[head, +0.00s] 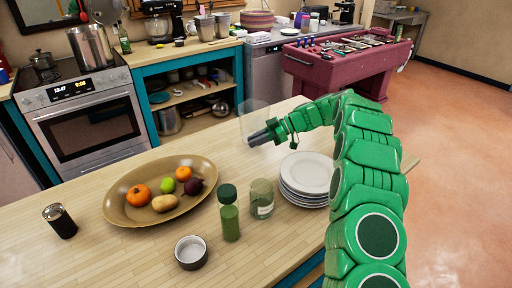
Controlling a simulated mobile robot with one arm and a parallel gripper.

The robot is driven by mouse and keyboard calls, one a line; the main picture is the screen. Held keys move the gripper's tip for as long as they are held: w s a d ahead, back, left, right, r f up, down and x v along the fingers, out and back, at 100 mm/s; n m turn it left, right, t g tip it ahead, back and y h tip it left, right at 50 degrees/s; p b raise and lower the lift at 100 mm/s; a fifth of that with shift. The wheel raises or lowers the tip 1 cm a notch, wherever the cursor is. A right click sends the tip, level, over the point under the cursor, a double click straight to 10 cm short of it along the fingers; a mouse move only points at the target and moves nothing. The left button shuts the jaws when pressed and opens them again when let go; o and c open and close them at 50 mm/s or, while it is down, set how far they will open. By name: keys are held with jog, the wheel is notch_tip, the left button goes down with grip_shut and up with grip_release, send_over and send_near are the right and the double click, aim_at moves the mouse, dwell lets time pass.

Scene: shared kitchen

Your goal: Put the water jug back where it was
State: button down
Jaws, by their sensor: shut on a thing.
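My gripper (261,136) reaches in from the right over the far part of the wooden counter. It is shut on a clear, see-through vessel (256,113), which looks like the water jug. The jug's outline is faint, and its lower part is partly hidden by the gripper fingers. It looks roughly upright. I cannot tell whether its base touches the counter or is held above it.
On the wooden counter (120,255) stand a fruit platter (128,210), a green bottle (229,215), a glass jar (262,200), stacked plates (306,180), a small bowl (191,252) and a dark shaker (60,221). The counter's far middle is clear.

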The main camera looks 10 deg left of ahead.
jog(key=shift+w+f, duration=0.1)
jog(key=shift+f, duration=1.5)
jog(key=shift+f, duration=0.15)
jog(key=c, duration=1.1)
grip_release()
jog(key=shift+d+r, duration=0.15)
jog(key=shift+r, duration=0.1)
jog(key=v, duration=1.1)
jog(key=shift+w+d, duration=0.1)
jog(key=shift+d, duration=0.2)
jog(key=shift+r, duration=0.15)
